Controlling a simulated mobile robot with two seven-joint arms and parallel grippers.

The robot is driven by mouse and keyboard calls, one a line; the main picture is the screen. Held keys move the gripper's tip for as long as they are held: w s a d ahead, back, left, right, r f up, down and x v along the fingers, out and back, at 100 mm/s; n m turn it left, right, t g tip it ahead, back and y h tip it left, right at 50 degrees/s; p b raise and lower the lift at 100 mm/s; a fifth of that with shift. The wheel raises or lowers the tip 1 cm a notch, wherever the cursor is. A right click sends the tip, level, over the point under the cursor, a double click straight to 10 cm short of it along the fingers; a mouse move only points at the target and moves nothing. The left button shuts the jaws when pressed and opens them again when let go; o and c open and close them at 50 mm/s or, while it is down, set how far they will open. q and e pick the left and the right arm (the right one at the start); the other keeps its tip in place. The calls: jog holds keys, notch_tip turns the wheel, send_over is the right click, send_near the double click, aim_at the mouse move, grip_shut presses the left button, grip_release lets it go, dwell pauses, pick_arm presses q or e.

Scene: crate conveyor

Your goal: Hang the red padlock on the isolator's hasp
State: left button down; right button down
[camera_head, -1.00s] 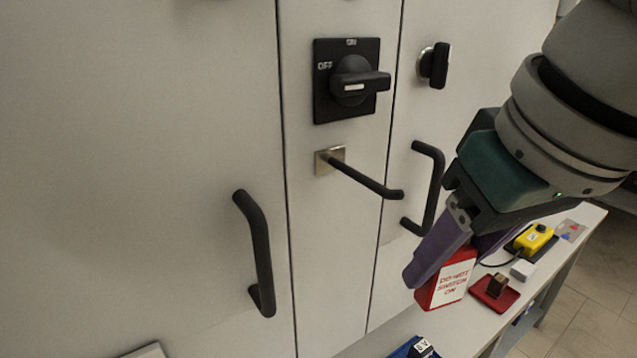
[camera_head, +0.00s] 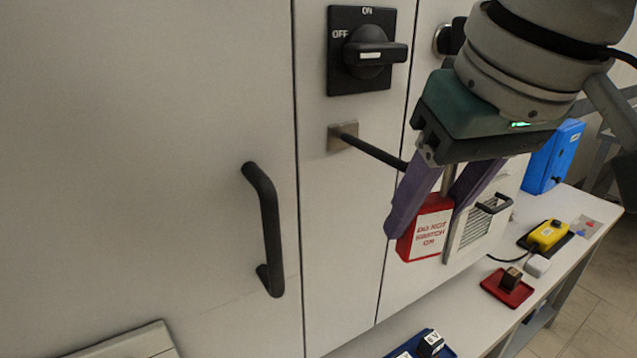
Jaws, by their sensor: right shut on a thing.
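The red padlock (camera_head: 425,236) has a white label reading "DO NOT SWITCH ON". My right gripper (camera_head: 428,215) is shut on it, with a purple finger on either side. The padlock hangs below the gripper, roughly upright, and part of its shackle is hidden by the fingers. The hasp (camera_head: 372,152) is a dark rod standing out from a square metal plate on the cabinet. Its outer end is close to or behind the left finger, and I cannot tell whether it touches the padlock. My left gripper is out of view.
A black door handle (camera_head: 265,230) stands out at the left. On the bench at right are a red tray (camera_head: 522,294) with a brown cube, a yellow button box (camera_head: 547,236) and a blue box (camera_head: 553,158). A blue tray (camera_head: 402,350) lies at the bottom.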

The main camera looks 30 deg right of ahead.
jog(key=shift+w+a+f+b, duration=0.1)
jog(key=shift+w+f+b, duration=0.15)
jog(key=shift+w, duration=0.55)
jog(key=shift+w+f+b, duration=0.2)
jog(key=shift+w+b, duration=0.2)
jog(key=shift+w, duration=0.35)
jog(key=shift+w+a+f+b, duration=0.1)
jog(key=shift+w+f+b, duration=0.15)
jog(key=shift+w, duration=0.55)
jog(key=shift+c, duration=1.3)
grip_release()
jog(key=shift+r, duration=0.1)
